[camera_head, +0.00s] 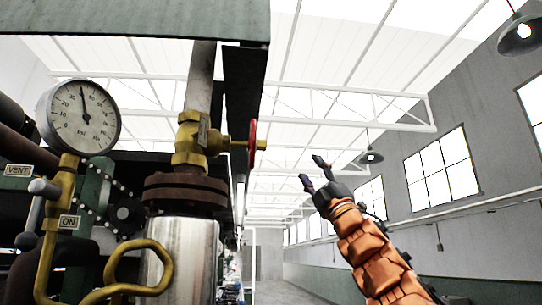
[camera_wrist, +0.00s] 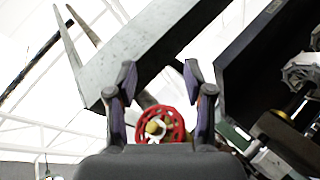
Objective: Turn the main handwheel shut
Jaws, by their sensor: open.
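The red handwheel (camera_head: 252,143) sits on the right end of a brass valve (camera_head: 191,138), seen almost edge-on in the head view. In the wrist view the handwheel (camera_wrist: 161,126) shows face-on with a yellow hub, framed between the fingers. My gripper (camera_head: 313,171) is open, to the right of the handwheel and apart from it in the head view. In the wrist view the fingers of my gripper (camera_wrist: 160,78) stand wide apart with nothing between them in contact. The lower edge of the wheel is hidden by the gripper body.
A pressure gauge (camera_head: 84,116) stands at the left on brass piping, with VENT and ON labels near it. A steel cylinder (camera_head: 184,262) is below the valve. A grey-green overhang (camera_head: 135,20) lies above. The space right of the handwheel is free.

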